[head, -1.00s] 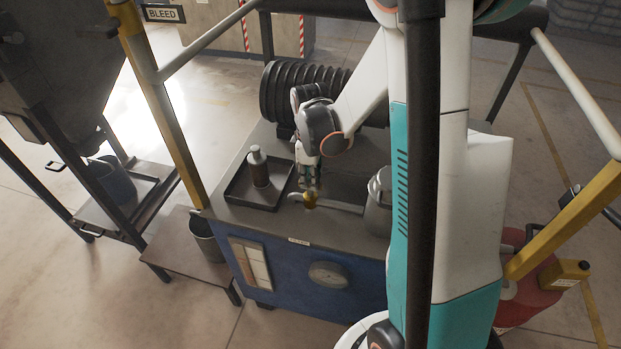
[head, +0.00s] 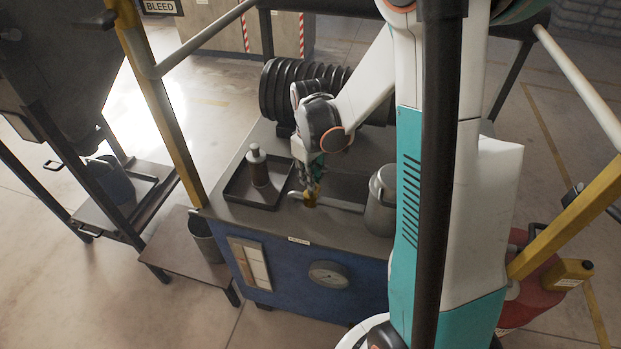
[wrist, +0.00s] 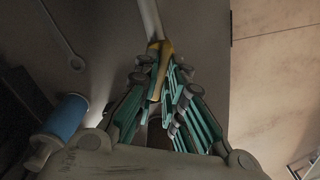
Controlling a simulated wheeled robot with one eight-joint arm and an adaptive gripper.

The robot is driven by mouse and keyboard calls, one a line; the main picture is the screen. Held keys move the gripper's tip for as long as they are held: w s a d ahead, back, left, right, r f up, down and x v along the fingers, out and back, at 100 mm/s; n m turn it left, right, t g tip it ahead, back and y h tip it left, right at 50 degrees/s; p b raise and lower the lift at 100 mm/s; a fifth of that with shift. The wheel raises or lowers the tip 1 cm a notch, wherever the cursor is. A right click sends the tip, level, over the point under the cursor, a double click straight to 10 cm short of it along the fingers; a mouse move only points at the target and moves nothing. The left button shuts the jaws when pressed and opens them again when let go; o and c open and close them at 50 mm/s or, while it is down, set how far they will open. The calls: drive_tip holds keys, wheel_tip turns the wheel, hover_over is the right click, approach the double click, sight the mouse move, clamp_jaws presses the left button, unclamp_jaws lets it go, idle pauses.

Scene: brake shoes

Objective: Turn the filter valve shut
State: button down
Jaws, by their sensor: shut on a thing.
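The filter valve shows as a small yellow handle (head: 310,199) on a pale pipe (head: 340,204) on top of the blue unit. My gripper (head: 313,188) reaches down to it from above. In the wrist view the yellow handle (wrist: 157,66) lies between the teal fingers of my gripper (wrist: 160,80), and they are shut on it. The pale pipe (wrist: 149,18) runs away from the handle toward the top of that view. The lower part of the handle is partly hidden by the fingers.
A dark tray (head: 235,192) with a bottle (head: 259,170) stands left of the handle. A grey metal can (head: 380,215) stands to the right, and a black ribbed hose (head: 290,88) lies behind. A gauge (head: 328,274) is on the unit's front. A yellow post (head: 165,110) rises at the left.

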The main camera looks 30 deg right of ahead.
drive_tip(key=m+b, duration=0.1)
drive_tip(key=m, duration=0.5)
drive_tip(key=shift+m, duration=0.3)
drive_tip(key=m+b, duration=0.1)
drive_tip(key=m, duration=0.5)
idle(0.4)
drive_tip(key=c, duration=1.7)
unclamp_jaws()
drive_tip(key=shift+r, duration=0.1)
wheel_tip(320, 180, up, 12)
drive_tip(key=shift+f, duration=0.1)
